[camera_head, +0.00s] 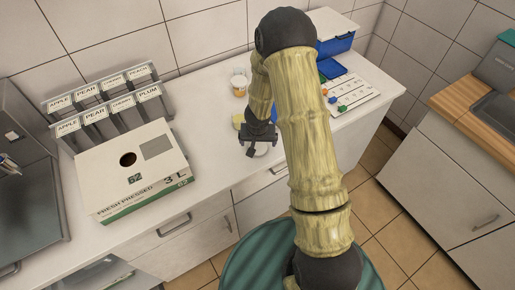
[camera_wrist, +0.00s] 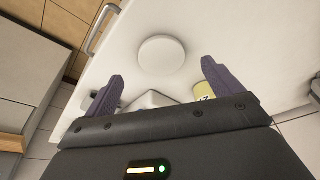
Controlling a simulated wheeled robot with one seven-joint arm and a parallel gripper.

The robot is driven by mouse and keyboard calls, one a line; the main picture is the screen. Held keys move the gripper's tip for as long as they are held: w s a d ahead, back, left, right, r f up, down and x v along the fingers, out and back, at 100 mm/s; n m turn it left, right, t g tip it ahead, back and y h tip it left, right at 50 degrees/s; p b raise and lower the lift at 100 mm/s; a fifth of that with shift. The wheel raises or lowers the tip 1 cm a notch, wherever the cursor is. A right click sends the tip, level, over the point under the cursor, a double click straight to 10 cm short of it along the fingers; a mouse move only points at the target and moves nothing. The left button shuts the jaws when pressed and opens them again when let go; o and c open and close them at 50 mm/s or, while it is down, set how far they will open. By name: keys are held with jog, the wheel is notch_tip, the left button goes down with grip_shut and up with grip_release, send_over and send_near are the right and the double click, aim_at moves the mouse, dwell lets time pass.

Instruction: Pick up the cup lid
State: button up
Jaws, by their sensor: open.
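The cup lid (camera_wrist: 161,55) looks like a flat white round disc lying on the white counter. In the wrist view it lies ahead of my gripper (camera_wrist: 161,72), between the lines of the two dark fingers and apart from them. In the head view my gripper (camera_head: 260,147) is low over the counter near its front edge. There the pale lid (camera_head: 262,151) shows only partly at the fingers. The gripper is open with nothing between its fingers.
A clear cup with orange contents (camera_head: 239,88) stands at the back of the counter. A yellowish container (camera_head: 238,120) stands beside my gripper. A large carton (camera_head: 133,170) and labelled dispensers (camera_head: 105,100) are at left. A blue box (camera_head: 335,45) and white tray (camera_head: 352,92) are at right.

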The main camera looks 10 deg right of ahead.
aim_at(258, 147)
jog(key=x, duration=0.1)
jog(key=b+x, duration=0.1)
jog(key=x, duration=0.3)
jog(key=shift+w+f, duration=0.1)
jog(key=shift+w, duration=0.2)
jog(key=shift+s, duration=0.15)
jog(key=c, duration=1)
